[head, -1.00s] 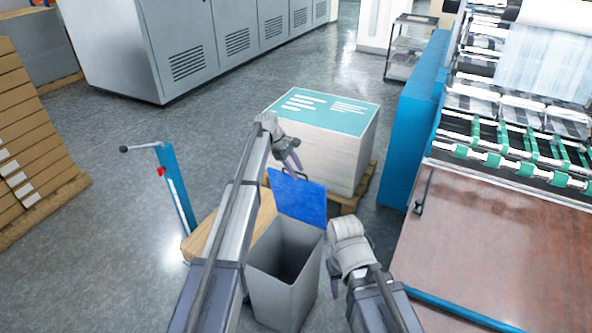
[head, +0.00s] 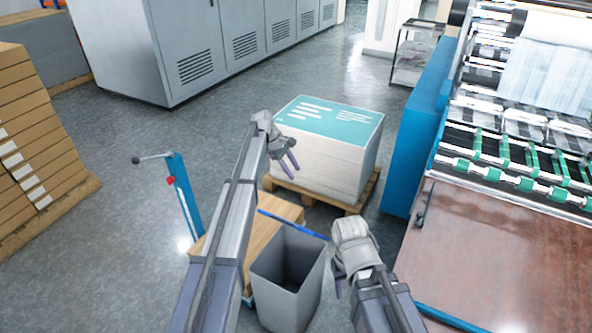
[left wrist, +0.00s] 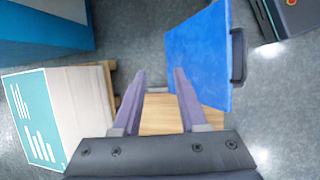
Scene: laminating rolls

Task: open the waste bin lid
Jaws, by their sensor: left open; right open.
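The grey waste bin (head: 290,290) stands between my arms, its mouth uncovered and dark inside. Its blue lid (head: 293,224) shows almost edge-on, as a thin strip along the bin's far rim. In the left wrist view the lid (left wrist: 200,55) is a broad blue panel with a dark handle (left wrist: 238,57) on its right edge. My left gripper (head: 290,166) is open and empty beyond the lid; in the wrist view its fingers (left wrist: 160,80) appear left of the panel, with contact unclear. My right gripper (head: 338,287) is open beside the bin's right side, partly hidden by its wrist.
A pallet stack with a teal top (head: 330,125) stands just beyond my left gripper. A blue pallet-truck handle (head: 183,195) and wooden boards (head: 245,228) are left of the bin. The laminating machine's brown table (head: 490,260) lies to the right. Open floor (head: 120,260) is at left.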

